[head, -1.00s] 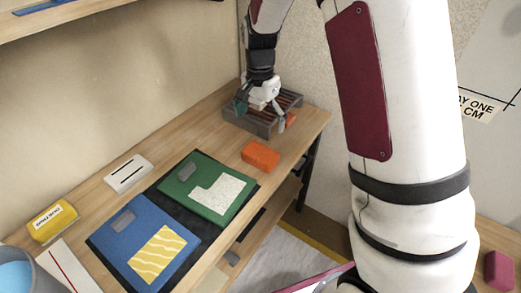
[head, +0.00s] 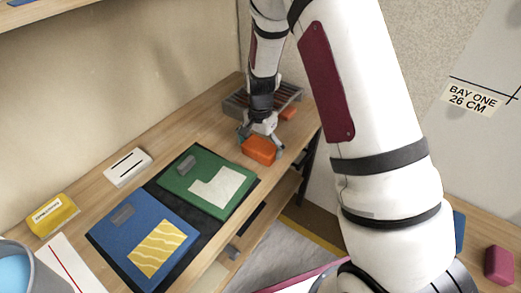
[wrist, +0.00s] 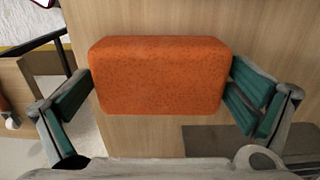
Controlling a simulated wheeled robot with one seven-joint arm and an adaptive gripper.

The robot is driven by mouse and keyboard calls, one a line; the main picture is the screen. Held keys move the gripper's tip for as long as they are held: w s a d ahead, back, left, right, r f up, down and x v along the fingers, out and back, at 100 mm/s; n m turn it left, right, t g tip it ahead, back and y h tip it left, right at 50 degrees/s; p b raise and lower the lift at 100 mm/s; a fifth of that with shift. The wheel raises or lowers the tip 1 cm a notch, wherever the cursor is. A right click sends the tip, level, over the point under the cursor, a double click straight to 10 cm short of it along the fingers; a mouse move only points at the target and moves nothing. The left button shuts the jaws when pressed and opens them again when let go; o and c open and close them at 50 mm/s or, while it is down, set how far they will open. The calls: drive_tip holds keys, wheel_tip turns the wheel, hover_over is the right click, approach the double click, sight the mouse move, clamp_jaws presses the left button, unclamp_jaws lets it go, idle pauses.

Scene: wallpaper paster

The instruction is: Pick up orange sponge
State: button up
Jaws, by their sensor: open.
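The orange sponge (head: 259,149) lies on the wooden bench near its front edge, to the right of the green board. In the wrist view the sponge (wrist: 160,75) is a rounded block spanning most of the gap between my fingers. My gripper (head: 260,140) is right at the sponge, pointing down. It also shows in the wrist view (wrist: 160,98), with its green-padded fingers spread on the left and right sides of the sponge. The left finger appears slightly apart; whether the right pad touches cannot be told.
A slatted grey tray (head: 238,104) stands behind my gripper, with a smaller orange piece (head: 288,114) at it. A green board (head: 187,187) and a blue board (head: 115,235) lie left. A yellow block (head: 53,214) and white block (head: 128,167) sit near the wall.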

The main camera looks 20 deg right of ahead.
sight(261, 145)
drive_tip(key=shift+f, duration=0.15)
drive_tip(key=c, duration=0.8)
drive_tip(key=shift+o, duration=0.2)
drive_tip(key=shift+r, duration=0.4)
wheel_tip(261, 145, up, 3)
drive_tip(key=shift+r, duration=0.1)
drive_tip(key=s+r, duration=0.1)
drive_tip(key=s, duration=1.5)
drive_tip(key=shift+p, duration=0.45)
